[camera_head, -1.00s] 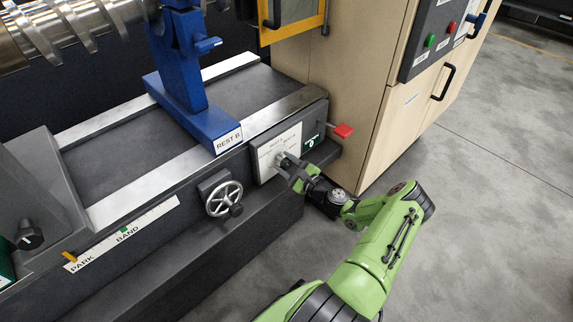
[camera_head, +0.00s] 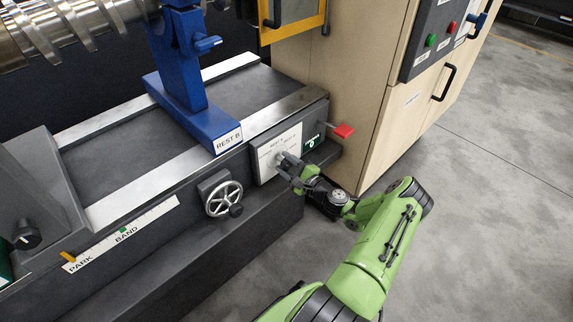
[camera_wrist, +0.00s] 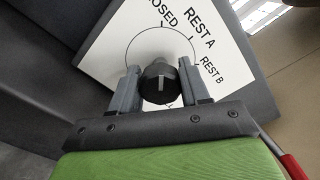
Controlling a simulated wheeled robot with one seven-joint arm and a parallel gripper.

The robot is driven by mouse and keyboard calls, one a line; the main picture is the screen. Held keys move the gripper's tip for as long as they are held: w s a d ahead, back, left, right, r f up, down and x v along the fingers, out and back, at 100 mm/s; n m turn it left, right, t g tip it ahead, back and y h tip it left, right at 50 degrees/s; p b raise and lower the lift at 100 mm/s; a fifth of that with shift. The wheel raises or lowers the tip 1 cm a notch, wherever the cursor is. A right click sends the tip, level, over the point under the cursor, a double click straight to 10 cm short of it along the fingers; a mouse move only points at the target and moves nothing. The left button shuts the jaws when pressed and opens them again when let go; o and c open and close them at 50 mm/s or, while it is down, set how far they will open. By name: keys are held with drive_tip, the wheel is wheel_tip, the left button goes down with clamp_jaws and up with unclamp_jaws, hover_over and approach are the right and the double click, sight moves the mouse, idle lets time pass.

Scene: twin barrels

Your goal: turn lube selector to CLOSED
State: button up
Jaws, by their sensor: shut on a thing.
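The lube selector is a dark round knob (camera_wrist: 158,84) on a white label plate (camera_wrist: 115,55), which is also on the front of the bed in the head view (camera_head: 267,157). The plate reads CLOSED, REST A and REST B around a thin circle, with another label partly hidden by my gripper. My gripper (camera_wrist: 160,88) is shut on the knob, one finger on each side. In the head view my gripper (camera_head: 285,163) reaches the plate from the right. The wrist view shows the plate tilted. A pale line on the knob points up in that picture, roughly between CLOSED and REST A.
A spoked handwheel (camera_head: 222,198) is left of the plate. A red handle (camera_head: 343,131) sticks out to its right, close to the beige cabinet (camera_head: 345,95). The blue rest (camera_head: 190,95) stands on the bed above. Open floor lies to the right.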

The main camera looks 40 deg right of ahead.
drive_tip(key=o, duration=1)
drive_tip(key=shift+s, duration=0.15)
drive_tip(key=s+p, duration=0.1)
drive_tip(key=s, duration=0.6)
drive_tip(key=s+p, duration=0.2)
drive_tip(key=s, duration=0.6)
drive_tip(key=shift+s+d, duration=0.2)
drive_tip(key=shift+s, duration=0.05)
